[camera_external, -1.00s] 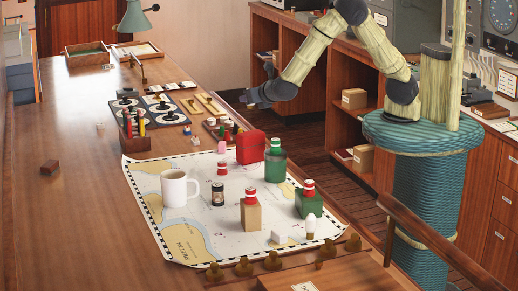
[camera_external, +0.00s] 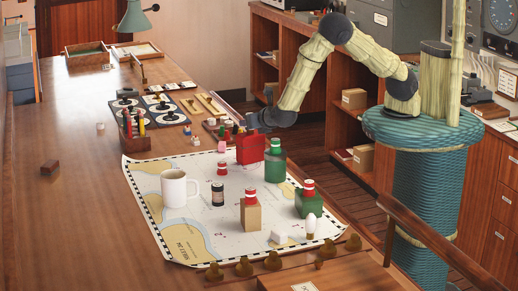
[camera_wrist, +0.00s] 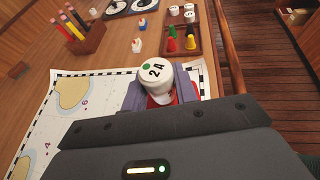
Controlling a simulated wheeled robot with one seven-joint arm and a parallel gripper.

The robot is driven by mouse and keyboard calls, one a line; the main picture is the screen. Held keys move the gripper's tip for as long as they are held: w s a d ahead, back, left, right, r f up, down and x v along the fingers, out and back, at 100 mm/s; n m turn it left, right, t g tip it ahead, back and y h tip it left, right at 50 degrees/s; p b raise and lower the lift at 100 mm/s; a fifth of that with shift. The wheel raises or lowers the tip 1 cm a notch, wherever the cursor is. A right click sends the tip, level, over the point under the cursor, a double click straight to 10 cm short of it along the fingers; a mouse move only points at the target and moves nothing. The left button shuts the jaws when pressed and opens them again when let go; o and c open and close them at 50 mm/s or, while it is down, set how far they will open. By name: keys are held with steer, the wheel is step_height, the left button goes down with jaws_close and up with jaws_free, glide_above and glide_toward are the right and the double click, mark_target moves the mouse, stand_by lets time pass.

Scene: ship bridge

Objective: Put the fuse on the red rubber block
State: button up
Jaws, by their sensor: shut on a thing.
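My gripper (camera_external: 248,126) is low over the top of the red rubber block (camera_external: 250,153), which stands near the back right of the chart. In the wrist view, my gripper (camera_wrist: 162,95) is shut on the fuse (camera_wrist: 153,77), between its two fingers. Red shows just below this end; I cannot tell how much is fuse and how much is block. In the external view the held fuse is mostly hidden at the fingers. I cannot tell whether it touches the block.
A green block (camera_external: 275,168) with a green-banded fuse stands close right of the red block. Other fuses stand on a tan block (camera_external: 250,217), another green block (camera_external: 309,207) and the chart (camera_external: 150,185). A white mug (camera_external: 173,189) stands at left. Pawns stand behind.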

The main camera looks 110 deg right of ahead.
steer(key=shift+f, duration=0.15)
steer(key=o, duration=1)
steer(key=shift+c, duration=0.2)
steer(key=shift+a+r, duration=0.1)
steer(key=shift+r, duration=0.1)
steer(key=b+v, duration=0.3)
steer(key=v, duration=0.8)
steer(key=shift+s+a, duration=0.15)
steer(key=shift+a, duration=0.2)
steer(key=shift+r, duration=0.1)
